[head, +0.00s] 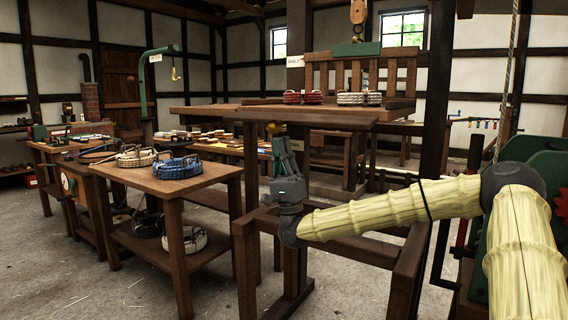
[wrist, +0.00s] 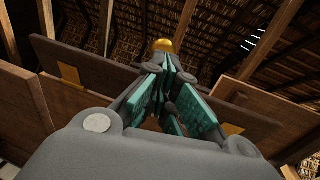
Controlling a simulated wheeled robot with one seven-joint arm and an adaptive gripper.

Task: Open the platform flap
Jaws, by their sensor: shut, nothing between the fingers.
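The platform (head: 398,104) stands at mid height on dark posts. A long brown board, which looks like its flap (head: 215,112), lies roughly level along its front. A small brass knob (head: 272,129) shows under the board's edge; it also shows in the wrist view (wrist: 163,45). My gripper (head: 279,142) points upward just below the knob. Its teal-padded fingers (wrist: 167,68) are shut and empty, with the tips close to the knob; I cannot tell whether they touch. In the wrist view the board's underside (wrist: 105,88) spans behind the fingers, with brass plates on either side.
A wooden bench (head: 165,180) with rope coils stands at left. Floor at front left is clear.

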